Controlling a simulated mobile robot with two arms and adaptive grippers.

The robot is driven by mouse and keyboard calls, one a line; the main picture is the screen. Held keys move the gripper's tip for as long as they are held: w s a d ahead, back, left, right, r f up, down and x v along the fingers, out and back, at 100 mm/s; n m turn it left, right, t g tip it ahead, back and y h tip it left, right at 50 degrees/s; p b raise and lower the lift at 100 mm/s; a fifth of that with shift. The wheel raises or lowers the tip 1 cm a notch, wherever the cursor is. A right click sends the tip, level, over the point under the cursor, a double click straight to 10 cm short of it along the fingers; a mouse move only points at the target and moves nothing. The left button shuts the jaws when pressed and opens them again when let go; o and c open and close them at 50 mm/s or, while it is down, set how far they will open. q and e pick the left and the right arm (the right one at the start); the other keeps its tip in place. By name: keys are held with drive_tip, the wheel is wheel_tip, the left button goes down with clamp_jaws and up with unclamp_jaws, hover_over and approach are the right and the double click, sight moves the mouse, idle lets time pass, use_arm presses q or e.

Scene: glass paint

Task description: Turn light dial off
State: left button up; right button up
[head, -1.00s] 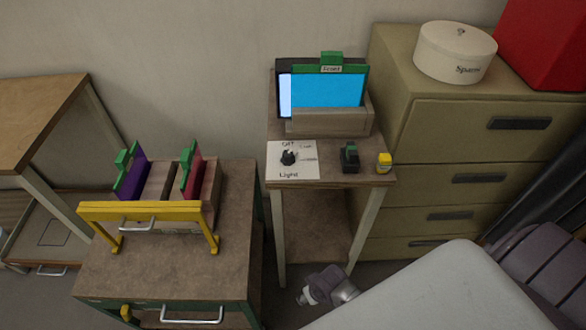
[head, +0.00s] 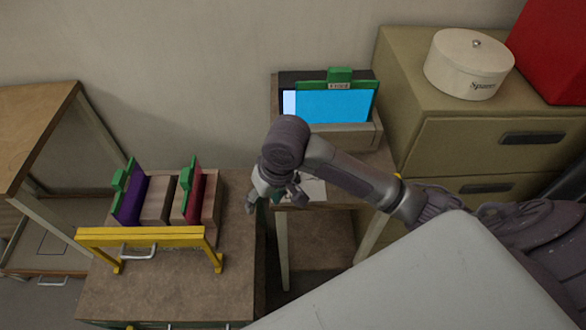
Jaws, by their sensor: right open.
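The light dial stood on a white panel labelled "Light" in the earlier view. Now my right arm covers the dial, and only a corner of the white panel (head: 316,188) shows below the forearm. My right gripper (head: 274,197) is open, pointing down at the left front edge of the small stand. It appears empty and just left of the panel. Whether it touches the panel or the dial cannot be told. The dial's setting is hidden. My left gripper is not in view.
A blue-lit box with a green-framed slide (head: 335,104) stands at the back of the stand (head: 318,244). A yellow-railed rack (head: 142,233) sits on the lower cabinet to the left. A drawer cabinet (head: 432,150) with a white canister (head: 468,65) stands at the right.

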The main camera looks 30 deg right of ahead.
drive_tip(key=w+d+r+m+g+h, duration=0.2)
drive_tip(key=w+d+r+m, duration=0.35)
drive_tip(key=d+r, duration=0.55)
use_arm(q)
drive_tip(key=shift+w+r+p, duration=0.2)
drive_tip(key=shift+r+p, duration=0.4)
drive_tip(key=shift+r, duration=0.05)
use_arm(e)
drive_tip(key=f, duration=1.2)
drive_tip(key=shift+s+a+f, duration=0.15)
drive_tip(key=shift+a+f, duration=0.2)
drive_tip(key=shift+a, duration=0.05)
